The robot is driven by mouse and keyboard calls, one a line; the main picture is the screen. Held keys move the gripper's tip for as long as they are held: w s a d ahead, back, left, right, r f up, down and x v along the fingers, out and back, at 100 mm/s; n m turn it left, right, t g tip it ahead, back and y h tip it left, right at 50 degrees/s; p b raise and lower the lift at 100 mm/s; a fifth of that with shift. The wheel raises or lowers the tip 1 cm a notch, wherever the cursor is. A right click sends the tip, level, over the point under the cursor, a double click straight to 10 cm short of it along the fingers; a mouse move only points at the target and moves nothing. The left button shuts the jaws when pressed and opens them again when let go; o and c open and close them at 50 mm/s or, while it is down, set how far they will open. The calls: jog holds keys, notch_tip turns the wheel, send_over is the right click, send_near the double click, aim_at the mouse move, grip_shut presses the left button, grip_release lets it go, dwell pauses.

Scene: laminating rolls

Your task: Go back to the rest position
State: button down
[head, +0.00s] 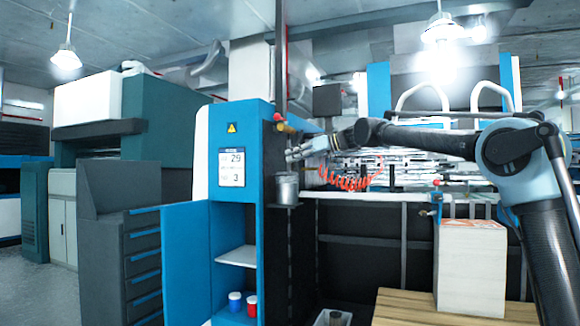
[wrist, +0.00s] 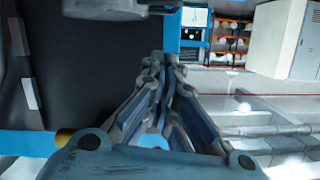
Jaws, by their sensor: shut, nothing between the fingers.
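My gripper (head: 292,155) is held out at the end of my arm, in the middle of the head view, just right of the blue cabinet (head: 239,190). In the wrist view its fingers (wrist: 160,75) are together, with nothing held between them. A metal cup (head: 287,188) sits on the cabinet's side, below my gripper. A red and yellow fitting (head: 284,125) sticks out of the cabinet a little above it. I cannot tell whether the gripper touches any of these.
An orange coiled hose (head: 345,182) hangs behind my arm. A white stack (head: 471,268) stands on a wooden pallet (head: 400,306) at the lower right. The cabinet's blue door (head: 184,260) stands open, with a blue and a red-and-white container (head: 251,305) inside. Grey drawers (head: 142,260) stand left.

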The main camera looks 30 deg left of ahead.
jog(key=v, duration=0.8)
jog(key=s+d+f+m+t+h, duration=0.1)
jog(key=d+f+m+h, duration=0.1)
jog(key=d+f, duration=0.75)
jog(key=s+d+f+m+t+h, duration=0.25)
jog(key=d+f, duration=0.45)
jog(key=d, duration=0.6)
jog(key=d+f+m+t+h, duration=0.1)
jog(key=d+f+m+h, duration=0.15)
jog(key=d+f, duration=0.75)
jog(key=s+d+f+m+h, duration=0.2)
jog(key=s+d+f+m, duration=0.1)
jog(key=s+d+f, duration=0.4)
jog(key=s+d+f+m+h, duration=0.3)
jog(key=s+d+f, duration=0.4)
jog(key=d+f, duration=0.7)
jog(key=s+d+f+m+h, duration=0.3)
jog(key=s+d+f, duration=0.4)
jog(key=d+f, duration=0.3)
jog(key=shift+d+f+m, duration=0.25)
jog(key=shift+d+m, duration=0.55)
